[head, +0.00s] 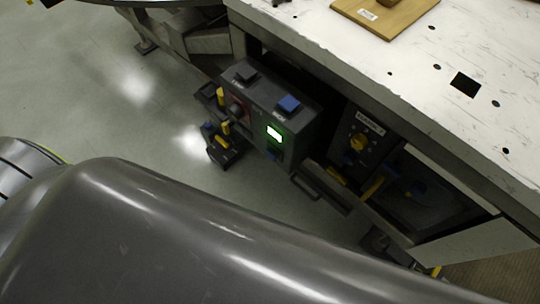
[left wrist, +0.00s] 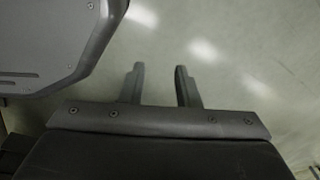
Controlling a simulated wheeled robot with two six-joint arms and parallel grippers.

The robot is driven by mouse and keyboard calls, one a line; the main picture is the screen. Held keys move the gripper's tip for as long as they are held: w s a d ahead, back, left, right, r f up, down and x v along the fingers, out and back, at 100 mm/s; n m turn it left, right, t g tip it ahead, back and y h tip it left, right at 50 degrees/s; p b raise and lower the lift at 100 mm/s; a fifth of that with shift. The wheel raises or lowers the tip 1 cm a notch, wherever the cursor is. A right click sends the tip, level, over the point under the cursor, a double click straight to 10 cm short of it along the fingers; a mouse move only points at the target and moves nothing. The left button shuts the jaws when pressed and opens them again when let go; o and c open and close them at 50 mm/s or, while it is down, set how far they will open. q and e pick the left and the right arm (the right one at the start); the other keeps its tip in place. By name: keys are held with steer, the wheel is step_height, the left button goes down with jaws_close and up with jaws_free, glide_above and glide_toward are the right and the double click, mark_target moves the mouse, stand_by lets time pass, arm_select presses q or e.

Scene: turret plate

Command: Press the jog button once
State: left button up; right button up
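A dark control box (head: 256,92) hangs below the front edge of the white table in the head view. On its top sit a blue button (head: 289,103) and a black button (head: 245,73); their small labels are too blurred to read surely, so I cannot tell for certain which is the jog button. Its front has a red panel with a dark knob (head: 236,111) and a green panel with a lit white display (head: 274,134). My left gripper (left wrist: 160,72) shows in the left wrist view, its fingers apart and empty above the floor, away from any button. My right gripper is not seen.
The white table (head: 400,50) carries a wooden board (head: 385,14). Yellow-handled items (head: 226,127) sit left of the box. Grey floor (head: 120,115) is open at left.

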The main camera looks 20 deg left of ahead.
arm_select(q)
jaws_close()
stand_by(1.2)
